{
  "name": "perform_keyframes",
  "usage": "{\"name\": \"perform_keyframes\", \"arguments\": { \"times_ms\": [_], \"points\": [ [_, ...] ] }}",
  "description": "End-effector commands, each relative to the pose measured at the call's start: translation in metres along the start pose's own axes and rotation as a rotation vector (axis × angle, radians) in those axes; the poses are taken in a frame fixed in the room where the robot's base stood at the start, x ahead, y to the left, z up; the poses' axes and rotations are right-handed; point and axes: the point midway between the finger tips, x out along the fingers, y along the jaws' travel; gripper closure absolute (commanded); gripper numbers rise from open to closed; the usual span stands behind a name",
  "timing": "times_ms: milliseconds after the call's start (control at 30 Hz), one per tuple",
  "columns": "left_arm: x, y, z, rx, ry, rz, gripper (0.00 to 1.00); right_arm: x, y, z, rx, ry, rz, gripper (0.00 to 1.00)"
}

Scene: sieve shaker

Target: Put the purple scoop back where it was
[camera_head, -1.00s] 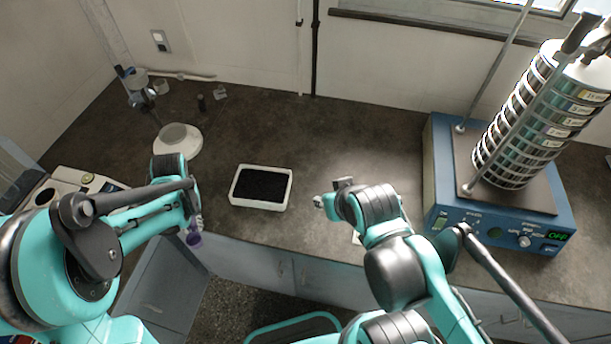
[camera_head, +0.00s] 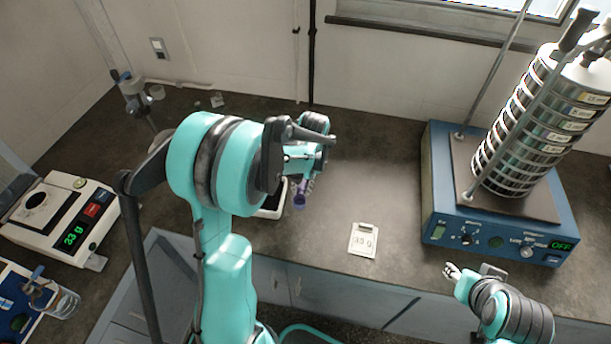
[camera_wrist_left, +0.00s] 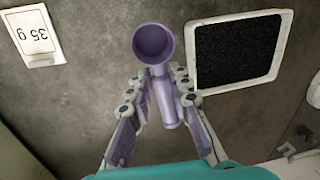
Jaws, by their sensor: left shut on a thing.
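The purple scoop (camera_wrist_left: 153,45) is held between the fingers of my left gripper (camera_wrist_left: 158,92), which is shut on its handle. In the left wrist view its round cup looks empty and lies beside the white tray (camera_wrist_left: 240,87) of black grains. In the head view the scoop (camera_head: 300,193) shows below my left gripper (camera_head: 306,168), at the right edge of the tray (camera_head: 273,208), which my left arm mostly hides. My right gripper (camera_head: 462,272) is at the lower right, in front of the sieve shaker; its finger opening is unclear.
A card reading 35 g (camera_head: 363,240) lies on the counter right of the tray. The blue shaker (camera_head: 490,215) with its sieve stack (camera_head: 535,125) stands at the right. A scale (camera_head: 62,220) showing 33 g is at the left. The counter's middle back is clear.

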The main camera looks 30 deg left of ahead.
Motion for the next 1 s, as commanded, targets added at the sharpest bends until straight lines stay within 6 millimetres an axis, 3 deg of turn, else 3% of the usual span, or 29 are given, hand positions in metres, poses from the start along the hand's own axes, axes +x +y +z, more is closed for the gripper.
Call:
{"name": "perform_keyframes", "arguments": {
  "times_ms": [100,200,467,1000],
  "points": [
    [-0.002,-0.021,-0.010,-0.077,-0.010,-0.001,1.00,-0.001,0.000,-0.001,0.000,0.000,0.000,0.60],
    [-0.001,-0.025,-0.013,-0.097,-0.012,-0.001,1.00,0.000,0.000,0.000,0.000,0.000,0.000,0.60],
    [0.015,-0.023,-0.013,-0.096,-0.012,-0.001,1.00,0.009,0.000,0.007,0.000,0.000,0.000,0.60],
    [0.070,-0.016,-0.013,-0.094,-0.012,-0.001,1.00,0.041,0.000,0.029,0.000,0.000,0.000,0.60]
  ]
}}
